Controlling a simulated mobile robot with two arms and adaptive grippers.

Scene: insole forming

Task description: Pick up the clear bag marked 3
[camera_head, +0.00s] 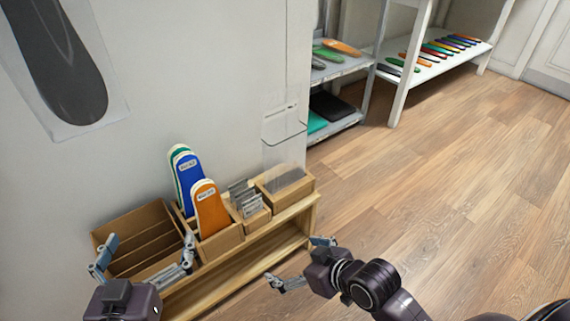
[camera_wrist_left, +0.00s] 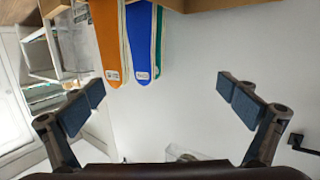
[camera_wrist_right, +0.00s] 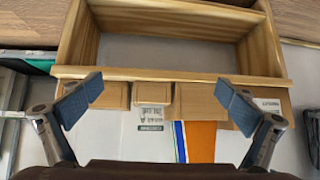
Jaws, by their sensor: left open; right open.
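Clear bags (camera_head: 285,179) stand in a light wooden box at the right end of the low wooden shelf unit in the head view. Grey clear-looking packets (camera_head: 244,197) stand in the box to their left. I cannot read a 3 on any of them. My left gripper (camera_head: 145,257) is open and empty in front of the divided box at the left end. My right gripper (camera_head: 297,262) is open and empty, low in front of the unit's right end.
Blue (camera_head: 187,175) and orange (camera_head: 209,208) insoles stand in a box in the middle, with a green one behind. An empty divided box (camera_head: 137,236) is at left. The wall (camera_head: 210,80) is close behind. Open wooden floor (camera_head: 430,190) lies right.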

